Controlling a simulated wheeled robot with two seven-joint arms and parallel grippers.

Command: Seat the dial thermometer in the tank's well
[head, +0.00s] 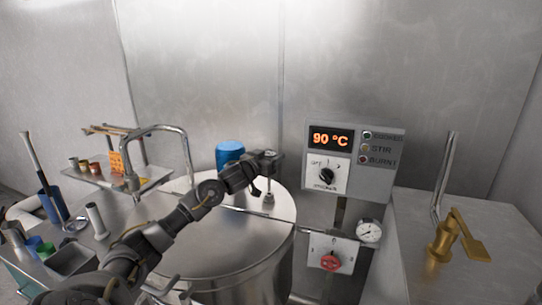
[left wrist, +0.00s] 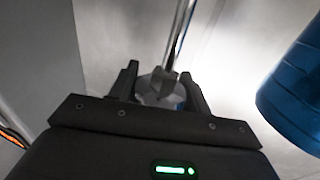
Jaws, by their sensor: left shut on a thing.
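My left gripper (head: 268,164) is over the lid of the metal tank (head: 225,250). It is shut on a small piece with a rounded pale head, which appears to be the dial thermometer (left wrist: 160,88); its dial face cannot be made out. In the left wrist view the head sits between the two fingers of my left gripper (left wrist: 161,84), and a thin metal rod shows beyond it. A small metal fitting (head: 268,198), apparently the well, stands on the lid just below the gripper. I cannot tell whether the stem is inside it. My right gripper is not in view.
A blue cylinder (head: 230,153) stands close behind the gripper and shows at right in the left wrist view (left wrist: 295,90). A control box (head: 352,160) reads 90 °C. A round gauge (head: 369,231) and red knob (head: 330,262) are right of the tank. A brass fitting (head: 445,243) is farther right.

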